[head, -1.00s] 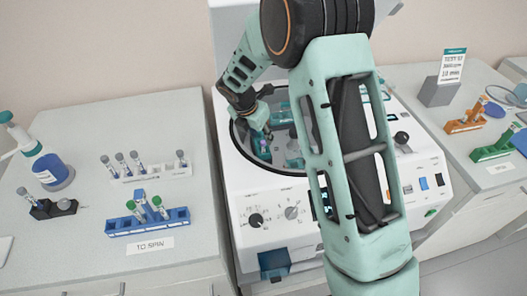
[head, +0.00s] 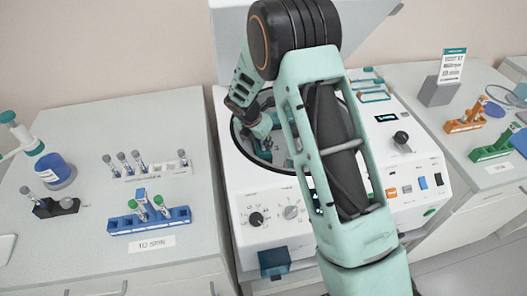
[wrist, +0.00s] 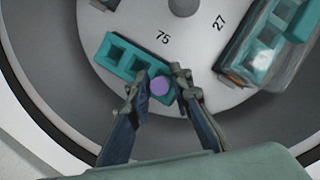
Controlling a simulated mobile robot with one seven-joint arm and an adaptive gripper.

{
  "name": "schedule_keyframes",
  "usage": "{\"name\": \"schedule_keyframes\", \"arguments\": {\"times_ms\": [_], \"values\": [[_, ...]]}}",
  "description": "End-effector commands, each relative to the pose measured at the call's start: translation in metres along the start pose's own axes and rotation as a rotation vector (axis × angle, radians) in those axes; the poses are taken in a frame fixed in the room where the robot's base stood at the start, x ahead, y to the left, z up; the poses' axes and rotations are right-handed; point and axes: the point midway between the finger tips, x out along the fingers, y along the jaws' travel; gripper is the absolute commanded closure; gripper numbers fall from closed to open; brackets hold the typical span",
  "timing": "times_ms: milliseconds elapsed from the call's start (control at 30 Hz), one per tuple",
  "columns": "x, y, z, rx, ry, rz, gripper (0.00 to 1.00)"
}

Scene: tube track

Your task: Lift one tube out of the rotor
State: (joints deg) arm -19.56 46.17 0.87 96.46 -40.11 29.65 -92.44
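A purple-capped tube (wrist: 160,86) sits in the end slot of a teal bucket (wrist: 122,57) on the grey rotor (wrist: 180,35). In the wrist view, my gripper (wrist: 160,76) has one finger on each side of the cap. A narrow gap seems to show between the fingers and the cap, so it looks partly open around it. The bucket's other visible slots look empty. In the head view, my gripper (head: 262,130) is down inside the open centrifuge (head: 240,178) bowl. My arm hides part of the bowl, and the tube cannot be made out there.
A second teal bucket (wrist: 262,45) lies at the right of the rotor. The bowl wall curves close around my gripper. Left of the centrifuge, a blue rack (head: 150,226) and a white rack (head: 180,168) hold tubes. Orange (head: 465,125) and green (head: 497,146) racks stand at right.

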Motion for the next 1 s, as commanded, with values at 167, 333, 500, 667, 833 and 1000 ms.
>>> {"name": "schedule_keyframes", "arguments": {"times_ms": [167,333,500,667,833,1000], "values": [[0.000,0.000,0.000,0.000,0.000,0.000,0.99],[0.000,0.000,0.000,0.000,0.000,0.000,0.99],[-0.008,0.001,0.004,0.002,-0.001,0.003,1.00],[-0.033,0.001,0.015,0.004,-0.002,0.004,1.00],[-0.065,0.001,0.028,0.003,-0.003,0.003,1.00],[-0.086,0.000,0.036,0.002,-0.001,0.001,0.99]]}}
